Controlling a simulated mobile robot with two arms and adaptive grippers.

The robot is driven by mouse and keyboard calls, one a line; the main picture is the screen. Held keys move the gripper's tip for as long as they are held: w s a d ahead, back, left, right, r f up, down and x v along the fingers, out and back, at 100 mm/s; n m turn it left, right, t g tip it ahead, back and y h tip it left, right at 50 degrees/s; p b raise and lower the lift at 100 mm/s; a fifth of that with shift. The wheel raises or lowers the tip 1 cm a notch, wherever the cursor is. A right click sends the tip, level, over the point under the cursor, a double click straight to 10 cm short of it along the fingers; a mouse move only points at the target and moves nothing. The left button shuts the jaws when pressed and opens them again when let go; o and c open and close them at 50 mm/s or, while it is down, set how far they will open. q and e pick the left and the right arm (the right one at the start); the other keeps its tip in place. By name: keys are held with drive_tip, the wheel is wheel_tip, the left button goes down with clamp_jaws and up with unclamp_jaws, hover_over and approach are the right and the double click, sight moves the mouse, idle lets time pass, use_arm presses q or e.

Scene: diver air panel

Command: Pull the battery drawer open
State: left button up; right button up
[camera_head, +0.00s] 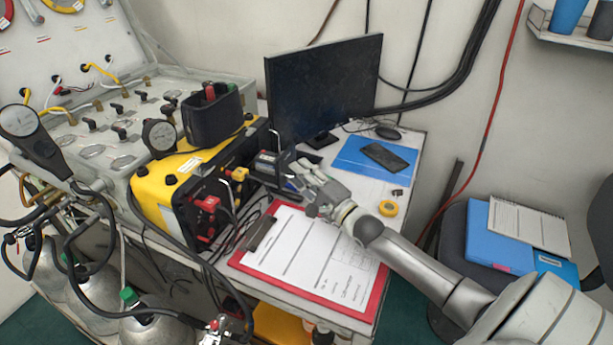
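A yellow and black box (160,188) stands on the white table, left of the middle. On its right end, a dark grey block with a pale label (268,160) sticks out toward my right gripper; it looks like the battery drawer. My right gripper (297,180) is at the outer end of this block, coming in from the lower right. Its fingers overlap the block's front in the picture, so I cannot tell whether they touch or hold it. The fingertips are small and partly hidden. My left gripper is not in view.
A red clipboard with papers (300,262) lies under my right wrist. A monitor (325,85) stands behind the gripper. A blue folder with a dark phone-like item (384,157) and a yellow tape roll (388,208) lie to the right. Hoses and cables hang at the left.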

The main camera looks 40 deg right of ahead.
drive_tip(key=v, duration=1.2)
idle(0.4)
